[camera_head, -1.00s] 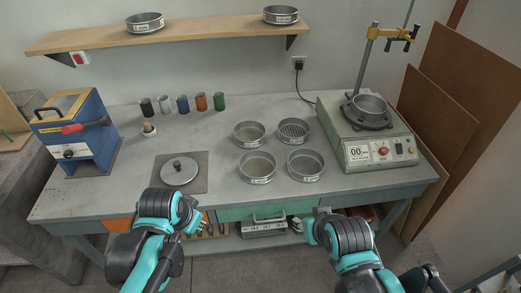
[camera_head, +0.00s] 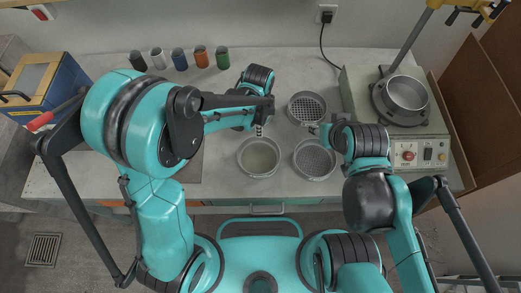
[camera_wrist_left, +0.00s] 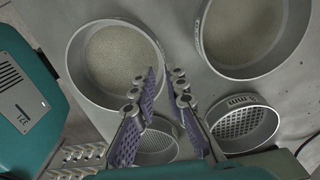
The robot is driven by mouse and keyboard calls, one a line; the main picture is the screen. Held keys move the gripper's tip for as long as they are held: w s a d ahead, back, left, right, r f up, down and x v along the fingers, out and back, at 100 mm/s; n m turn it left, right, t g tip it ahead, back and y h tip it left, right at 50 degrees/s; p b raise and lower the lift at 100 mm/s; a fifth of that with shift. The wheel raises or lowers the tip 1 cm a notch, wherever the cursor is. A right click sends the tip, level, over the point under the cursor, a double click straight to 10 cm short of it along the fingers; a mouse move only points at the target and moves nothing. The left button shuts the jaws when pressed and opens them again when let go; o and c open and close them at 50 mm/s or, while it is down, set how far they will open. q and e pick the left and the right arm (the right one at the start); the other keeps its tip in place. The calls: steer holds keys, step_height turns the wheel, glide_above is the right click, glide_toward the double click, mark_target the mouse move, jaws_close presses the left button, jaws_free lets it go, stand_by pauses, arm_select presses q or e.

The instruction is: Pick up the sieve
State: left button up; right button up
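Several round metal sieves stand on the bench. The front-left one (camera_head: 259,157) has a fine pale mesh and also shows in the left wrist view (camera_wrist_left: 112,66). Another fine one (camera_wrist_left: 255,35) is mostly hidden behind my left arm in the head view. A coarse-mesh sieve (camera_head: 307,108) stands at the back right; the front-right one (camera_head: 315,160) has a finer grid. My left gripper (camera_wrist_left: 164,80) is open and empty, its purple-padded fingers above and among the sieves, close to the front-left one's rim. My right gripper (camera_head: 317,128) is near the right sieves, its fingers mostly hidden.
A shaker machine (camera_head: 414,150) carries a metal pan (camera_head: 407,92) at the right. Several small jars (camera_head: 179,60) line the back. A blue machine (camera_head: 45,82) stands at the left. My left arm covers the bench's left part. Brown boards (camera_head: 490,120) lean at the right.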

mark_target(259, 157)
arm_select(q)
steer(key=shift+s+f, duration=0.1)
steer(key=shift+f, duration=0.55)
steer(key=f+b, duration=0.2)
steer(key=f, duration=0.3)
steer(key=shift+w, duration=0.2)
jaws_close()
